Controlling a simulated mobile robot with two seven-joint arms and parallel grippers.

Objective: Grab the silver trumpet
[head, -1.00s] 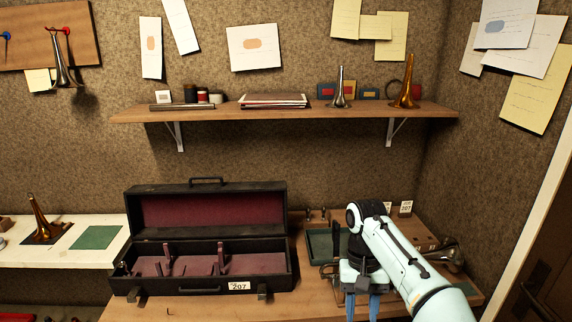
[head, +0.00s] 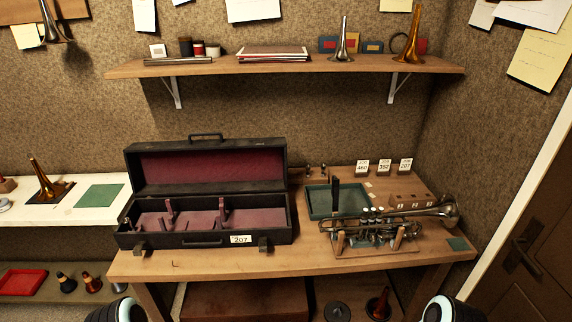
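The silver trumpet (head: 380,229) rests lengthwise on a wooden stand (head: 399,238) on the right part of the bench, its bell (head: 446,211) pointing right. Its valves and tubing are in plain view, and nothing grips it. Neither of my grippers is in view. Only parts of my arms show at the bottom edge, low in front of the bench and apart from the trumpet.
An open black case (head: 205,236) with dark red lining and a 207 tag stands left on the bench (head: 290,262). A green tray (head: 321,203) lies behind the trumpet, with number cards (head: 384,167) further back. A shelf (head: 285,66) hangs above.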

